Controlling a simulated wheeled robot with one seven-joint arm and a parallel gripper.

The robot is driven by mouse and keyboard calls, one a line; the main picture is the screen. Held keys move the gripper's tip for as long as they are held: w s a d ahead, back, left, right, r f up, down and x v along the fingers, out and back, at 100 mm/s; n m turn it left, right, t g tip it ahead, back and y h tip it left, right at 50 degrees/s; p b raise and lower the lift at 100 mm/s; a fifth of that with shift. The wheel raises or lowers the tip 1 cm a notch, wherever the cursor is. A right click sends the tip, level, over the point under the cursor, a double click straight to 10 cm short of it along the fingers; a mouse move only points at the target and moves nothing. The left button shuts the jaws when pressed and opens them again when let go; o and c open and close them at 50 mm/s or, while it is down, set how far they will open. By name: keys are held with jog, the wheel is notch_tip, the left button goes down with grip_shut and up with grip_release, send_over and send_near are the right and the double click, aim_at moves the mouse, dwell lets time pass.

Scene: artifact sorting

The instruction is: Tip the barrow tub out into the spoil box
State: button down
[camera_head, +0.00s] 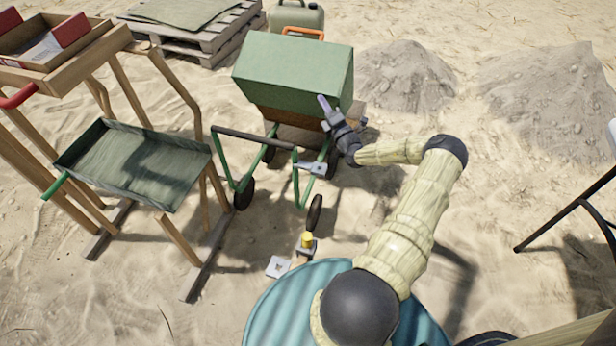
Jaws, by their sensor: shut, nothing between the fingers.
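The green barrow tub (290,68) stands at the upper middle, above the green barrow frame (225,160) with its dark wheels. Its broad green faces show. I see no opening or contents, so the tub looks tilted away. My gripper (324,104) is shut and empty, with its tips in front of the tub's lower right part; I cannot tell whether they touch it. A brown surface (282,114) shows below the tub; I cannot tell whether it is the spoil box or part of the barrow. No spoil box is otherwise clearly seen.
A wooden stand with a green tray (130,165) is at left. A pallet (200,40) and a jerrycan (297,17) are behind. Sand heaps (405,75) lie at right. A blue-green ribbed drum top (275,310) is in front. Sand right of the barrow is clear.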

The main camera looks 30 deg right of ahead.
aim_at(328, 90)
jog(key=shift+w+d+r+m+g+h+p, duration=0.35)
jog(key=shift+w+d+r+m+p, duration=0.2)
jog(key=shift+w+d+r, duration=0.65)
jog(key=shift+d+r, duration=0.3)
jog(key=shift+r, duration=0.1)
jog(key=shift+a+f+p, duration=0.25)
jog(key=shift+a+p, duration=0.1)
jog(key=shift+p, duration=0.35)
jog(key=s+a+f+p, duration=0.2)
jog(key=s+a, duration=0.1)
jog(key=shift+s+f, duration=0.1)
jog(key=p+v, duration=0.1)
jog(key=v, duration=0.9)
jog(key=shift+f+p, duration=0.25)
jog(key=shift+p, duration=0.1)
jog(key=shift+d, duration=0.1)
